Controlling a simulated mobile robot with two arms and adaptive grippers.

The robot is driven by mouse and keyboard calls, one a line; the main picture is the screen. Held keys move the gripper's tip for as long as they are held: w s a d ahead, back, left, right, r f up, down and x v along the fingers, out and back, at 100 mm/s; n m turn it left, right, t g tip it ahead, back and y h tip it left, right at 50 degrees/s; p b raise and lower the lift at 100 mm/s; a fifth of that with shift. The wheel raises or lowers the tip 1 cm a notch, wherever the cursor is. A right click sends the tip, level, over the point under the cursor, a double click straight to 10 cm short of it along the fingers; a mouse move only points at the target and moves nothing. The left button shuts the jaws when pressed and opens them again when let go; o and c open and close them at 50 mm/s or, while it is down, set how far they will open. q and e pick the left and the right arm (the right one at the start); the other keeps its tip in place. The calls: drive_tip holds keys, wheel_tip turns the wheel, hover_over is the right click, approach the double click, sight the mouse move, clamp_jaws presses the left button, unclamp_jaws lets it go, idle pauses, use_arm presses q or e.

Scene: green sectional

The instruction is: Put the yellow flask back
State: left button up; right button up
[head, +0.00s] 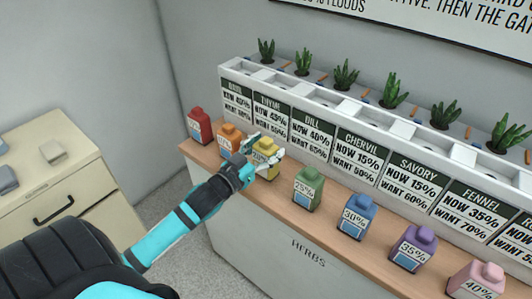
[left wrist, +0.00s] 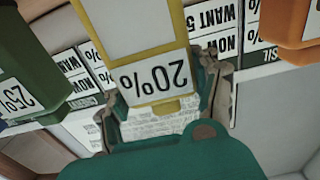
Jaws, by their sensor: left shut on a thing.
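The yellow flask (head: 267,158) is in the row of coloured flasks at the front of the wooden counter top (head: 275,208), between the orange flask and the green flask. My left gripper (head: 262,156) is shut on it, coming from the left, and hides part of it. In the left wrist view the yellow flask (left wrist: 152,80) appears upside down with a 20% label, between the fingers of my left gripper (left wrist: 155,115). I cannot tell whether its base touches the counter. My right gripper is not in view.
The orange flask (head: 230,138) and red flask (head: 199,125) stand close on the left. Green (head: 308,188), blue (head: 357,217), purple (head: 413,248) and pink (head: 476,281) flasks stand to the right. Behind is a white planter (head: 345,110) with herb signs. A cream cabinet (head: 60,190) is at left.

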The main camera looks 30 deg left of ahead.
use_arm(q)
drive_tip(key=shift+f, duration=0.85)
drive_tip(key=shift+f, duration=0.2)
drive_tip(key=o, duration=1.5)
drive_tip(key=shift+r, duration=0.1)
drive_tip(key=s, duration=0.8)
drive_tip(key=s+a+b, duration=0.1)
drive_tip(key=s, duration=0.3)
